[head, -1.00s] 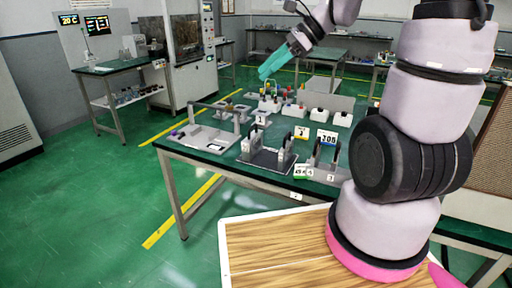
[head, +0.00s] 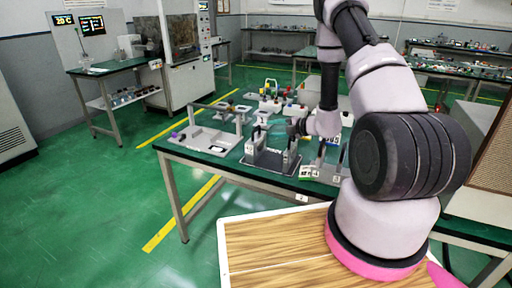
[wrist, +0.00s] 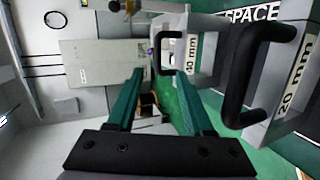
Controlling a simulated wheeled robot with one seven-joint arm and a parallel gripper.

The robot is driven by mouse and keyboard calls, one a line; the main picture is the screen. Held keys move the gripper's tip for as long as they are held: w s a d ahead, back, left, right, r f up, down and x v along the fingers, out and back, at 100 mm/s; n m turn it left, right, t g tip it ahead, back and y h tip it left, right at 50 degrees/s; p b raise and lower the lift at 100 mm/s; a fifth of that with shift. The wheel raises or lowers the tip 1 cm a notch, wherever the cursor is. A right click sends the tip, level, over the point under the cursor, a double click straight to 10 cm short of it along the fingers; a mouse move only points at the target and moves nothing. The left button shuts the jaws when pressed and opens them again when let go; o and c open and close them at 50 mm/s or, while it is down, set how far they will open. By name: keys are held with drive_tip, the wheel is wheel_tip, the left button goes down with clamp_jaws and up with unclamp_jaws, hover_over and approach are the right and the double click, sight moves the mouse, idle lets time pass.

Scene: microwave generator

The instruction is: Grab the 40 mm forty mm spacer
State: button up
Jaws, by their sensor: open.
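In the wrist view, which is turned sideways, a grey block labelled 40 mm (wrist: 192,56) has a black handle (wrist: 156,48). My gripper (wrist: 160,74) is open, with two teal fingers and nothing between them. The handle shows ahead of the fingertips, near the right finger; I see no grip on it. In the head view my gripper is low over the table, near the stand with upright pieces (head: 270,163). It is small and partly blended with things behind it there.
A larger block labelled 20 mm (wrist: 297,72) with a black handle (wrist: 245,75) is close on the right in the wrist view. A grey fixture (head: 208,138) stands on the green table's left part. A wooden surface (head: 275,255) lies in front.

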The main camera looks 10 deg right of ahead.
sight(257, 128)
drive_tip(key=shift+w+r+x, duration=0.1)
drive_tip(key=shift+x, duration=2.35)
drive_tip(key=shift+w+r+x, duration=0.1)
drive_tip(key=shift+w+x, duration=0.05)
drive_tip(key=shift+x, duration=2.25)
drive_tip(key=shift+d, duration=0.1)
clamp_jaws()
drive_tip(key=shift+r, duration=0.1)
